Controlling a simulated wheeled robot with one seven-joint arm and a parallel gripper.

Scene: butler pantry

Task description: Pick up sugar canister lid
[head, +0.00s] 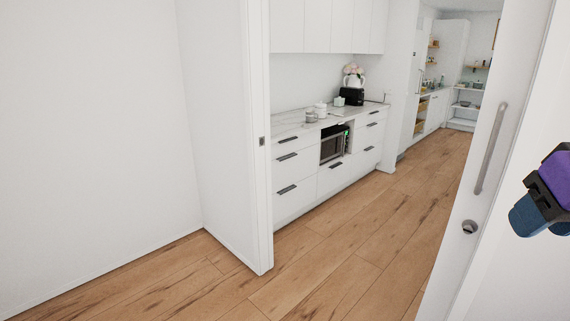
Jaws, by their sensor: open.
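Several small pale containers stand on the marble-look counter (290,124) beyond the doorway. One is a white lidded pot (320,109). A small grey vessel (311,117) stands just left of it, and a pale lidded pot (339,102) stands to its right. They are too small to tell which is the sugar canister or to make out its lid clearly. A purple and blue part of my arm shows at the right edge, far from the counter. My gripper's fingers are not in view.
An open doorway lies ahead, between a white wall end (257,150) and a white door (487,170) with a long handle. Wooden floor (360,240) runs clear through it. Drawers and a microwave (334,144) sit under the counter; a black appliance (352,96) stands on it.

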